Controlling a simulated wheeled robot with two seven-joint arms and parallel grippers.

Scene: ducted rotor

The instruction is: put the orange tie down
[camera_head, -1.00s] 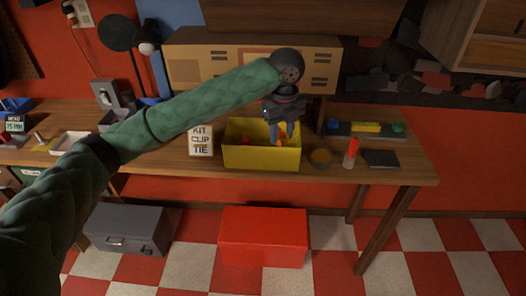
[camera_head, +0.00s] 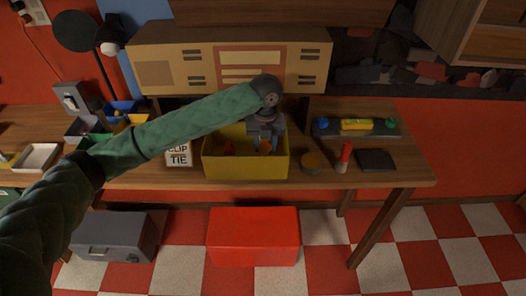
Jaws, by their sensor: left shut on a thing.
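The yellow box (camera_head: 245,167) stands open on the wooden workbench, below the large tan cabinet. My left gripper (camera_head: 267,146) points down inside the box's opening, toward its right side. It is shut on the orange tie (camera_head: 265,147), of which only a small orange patch shows between the blue-grey fingers. A red-orange piece (camera_head: 229,149) lies in the box to the left of the gripper. The box's front wall hides its floor, so I cannot tell whether the tie touches the bottom. My right gripper is not in view.
A white sign (camera_head: 179,158) reading "CLIP TIE" stands left of the box, partly behind my left arm. Right of the box are a round dark container (camera_head: 312,162), a red-topped tube (camera_head: 344,157) and a black pad (camera_head: 376,160). A grey tray (camera_head: 357,127) lies behind them.

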